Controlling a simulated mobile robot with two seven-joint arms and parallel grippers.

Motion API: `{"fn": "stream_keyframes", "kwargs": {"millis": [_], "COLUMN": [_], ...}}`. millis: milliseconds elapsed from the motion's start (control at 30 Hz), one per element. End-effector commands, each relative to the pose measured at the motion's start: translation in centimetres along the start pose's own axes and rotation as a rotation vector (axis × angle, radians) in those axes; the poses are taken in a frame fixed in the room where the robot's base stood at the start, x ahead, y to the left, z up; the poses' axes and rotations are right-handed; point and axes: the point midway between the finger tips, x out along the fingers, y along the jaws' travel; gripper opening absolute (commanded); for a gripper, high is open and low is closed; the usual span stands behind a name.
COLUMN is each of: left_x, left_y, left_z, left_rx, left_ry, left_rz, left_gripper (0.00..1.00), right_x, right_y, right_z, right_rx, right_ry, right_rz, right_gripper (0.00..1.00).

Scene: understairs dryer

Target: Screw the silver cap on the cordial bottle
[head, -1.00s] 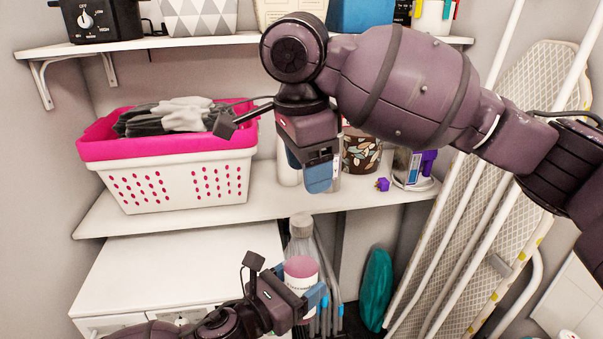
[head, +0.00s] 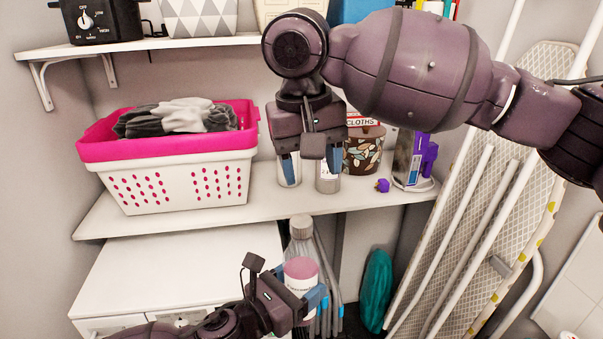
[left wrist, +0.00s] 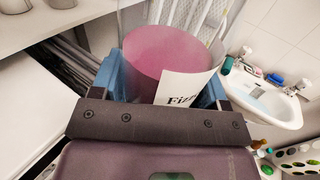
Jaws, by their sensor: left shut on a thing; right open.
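The cordial bottle (head: 299,272) is clear with pink contents and a white label. It stands about upright in front of the middle shelf. My left gripper (head: 314,302) is shut around its body; in the left wrist view the pink bottle (left wrist: 170,60) fills the space between the blue fingers. A grey-silver cap (head: 301,224) appears to sit on the bottle's top; I cannot tell how tightly it is seated. My right gripper (head: 311,170) is above the bottle, pointing down, fingers apart with nothing visibly held.
The middle shelf (head: 200,212) holds a pink-and-white laundry basket (head: 180,180), jars (head: 327,182), a leaf-patterned pot (head: 363,152) and a small purple item (head: 382,185). A white appliance top (head: 175,270) is below. An ironing board (head: 510,200) leans at right.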

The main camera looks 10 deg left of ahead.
Motion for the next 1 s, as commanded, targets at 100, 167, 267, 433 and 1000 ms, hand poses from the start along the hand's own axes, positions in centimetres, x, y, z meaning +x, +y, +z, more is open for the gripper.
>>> {"fn": "stream_keyframes", "kwargs": {"millis": [100, 167, 267, 433, 1000], "left_x": [0.0, 0.0, 0.0, 0.0, 0.0], "left_y": [0.0, 0.0, 0.0, 0.0, 0.0], "left_z": [0.2, 0.2, 0.2, 0.2, 0.2], "left_rx": [0.001, 0.001, 0.001, 0.001, 0.001], "left_ry": [-0.004, -0.004, -0.004, -0.004, -0.004], "left_rz": [-0.001, -0.001, -0.001, -0.001, -0.001], "left_gripper": [0.02, 0.02, 0.02, 0.02, 0.02], "right_x": [0.0, 0.1, 0.1, 0.3, 1.0], "right_y": [0.0, 0.0, -0.1, -0.1, -0.5], "right_z": [0.0, 0.0, 0.1, 0.1, 0.4], "right_rx": [-0.164, -0.250, -0.394, -0.638, -1.457], "right_ry": [-0.003, -0.005, -0.008, -0.011, 0.004], "right_rz": [-0.004, -0.007, -0.013, -0.024, -0.084], "right_gripper": [0.58, 0.58, 0.58, 0.58, 0.58]}}
